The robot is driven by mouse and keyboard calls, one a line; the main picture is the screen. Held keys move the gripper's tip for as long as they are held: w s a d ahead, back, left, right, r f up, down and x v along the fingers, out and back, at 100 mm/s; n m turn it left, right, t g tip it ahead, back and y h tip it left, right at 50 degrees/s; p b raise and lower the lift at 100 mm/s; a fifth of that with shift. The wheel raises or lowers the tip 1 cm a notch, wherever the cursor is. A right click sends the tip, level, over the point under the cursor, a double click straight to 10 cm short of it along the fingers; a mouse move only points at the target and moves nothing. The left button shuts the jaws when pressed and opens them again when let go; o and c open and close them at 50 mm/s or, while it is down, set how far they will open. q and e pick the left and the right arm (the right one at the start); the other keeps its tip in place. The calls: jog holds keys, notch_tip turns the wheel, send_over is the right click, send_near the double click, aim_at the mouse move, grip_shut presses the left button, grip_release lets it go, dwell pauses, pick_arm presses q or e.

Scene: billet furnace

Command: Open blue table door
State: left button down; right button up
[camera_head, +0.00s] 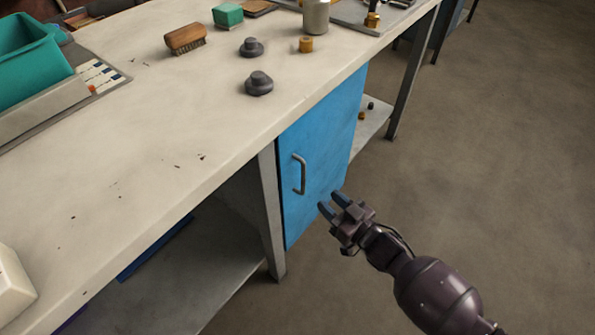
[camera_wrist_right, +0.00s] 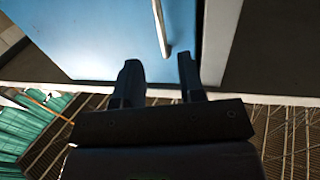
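The blue table door (camera_head: 322,148) is under the white workbench (camera_head: 150,125) and looks closed. Its metal handle (camera_head: 299,174) is a vertical bar near the door's left edge in the head view. My right gripper (camera_head: 333,206) is in front of the door's lower part, to the right of and below the handle, apart from it. In the right wrist view the right gripper (camera_wrist_right: 159,80) has its two fingers spread with nothing between them. The blue door (camera_wrist_right: 110,35) and the end of the handle (camera_wrist_right: 163,35) show just beyond the fingertips. My left gripper is not in view.
On the benchtop are a wooden brush (camera_head: 185,38), a green block (camera_head: 228,15), dark round weights (camera_head: 259,83), a metal cylinder (camera_head: 316,17) and a teal bin (camera_head: 30,60). A table leg (camera_head: 270,210) stands beside the door. The floor (camera_head: 480,150) at the right is clear.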

aim_at(304, 179)
jog(key=b+x, duration=0.2)
jog(key=x, duration=0.7)
jog(key=shift+w+a+f, duration=0.1)
jog(key=shift+a+f, duration=0.05)
jog(key=shift+w+a, duration=0.35)
jog(key=shift+w, duration=0.05)
jog(key=shift+r, duration=0.2)
jog(key=shift+c, duration=0.3)
grip_shut()
